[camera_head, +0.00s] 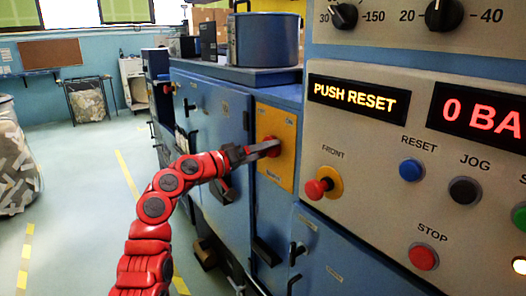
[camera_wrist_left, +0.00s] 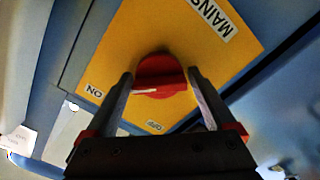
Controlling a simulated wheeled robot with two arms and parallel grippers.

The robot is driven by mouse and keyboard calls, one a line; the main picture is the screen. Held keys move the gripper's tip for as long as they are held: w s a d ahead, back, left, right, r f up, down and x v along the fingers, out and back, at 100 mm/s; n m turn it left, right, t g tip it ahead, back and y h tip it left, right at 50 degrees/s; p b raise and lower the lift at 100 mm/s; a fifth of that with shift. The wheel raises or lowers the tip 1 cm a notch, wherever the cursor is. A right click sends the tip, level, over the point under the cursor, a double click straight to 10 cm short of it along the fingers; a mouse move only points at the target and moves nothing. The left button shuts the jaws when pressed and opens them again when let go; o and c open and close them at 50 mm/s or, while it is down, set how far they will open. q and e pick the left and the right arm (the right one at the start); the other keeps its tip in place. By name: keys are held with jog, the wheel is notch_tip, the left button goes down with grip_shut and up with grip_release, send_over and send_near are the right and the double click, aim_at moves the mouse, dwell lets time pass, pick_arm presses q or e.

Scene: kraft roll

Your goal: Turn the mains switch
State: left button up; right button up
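The mains switch is a red knob (camera_head: 272,143) on a yellow plate (camera_head: 276,120) on the blue cabinet. In the left wrist view the knob (camera_wrist_left: 160,76) lies between my fingertips, its bar roughly crosswise from finger to finger. The plate (camera_wrist_left: 122,50) carries the words MAINS, ON and OFF. My left gripper (camera_head: 258,151) reaches the plate from the left. Its fingers (camera_wrist_left: 159,78) are spread, one on each side of the knob; I cannot tell whether they touch it. My right gripper is not in view.
A grey control panel (camera_head: 390,130) at the right juts out near the switch, with a red front knob (camera_head: 316,188), several buttons and a lit PUSH RESET display (camera_head: 358,95). A blue pot (camera_head: 265,40) stands on the cabinet top. The floor (camera_head: 85,190) at the left is mostly clear.

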pick_arm(q)
jog(key=shift+o, duration=0.5)
jog(key=shift+a, duration=0.1)
jog(key=p+v, duration=0.1)
jog(key=v, duration=1.6)
jog(key=shift+s+r, duration=0.1)
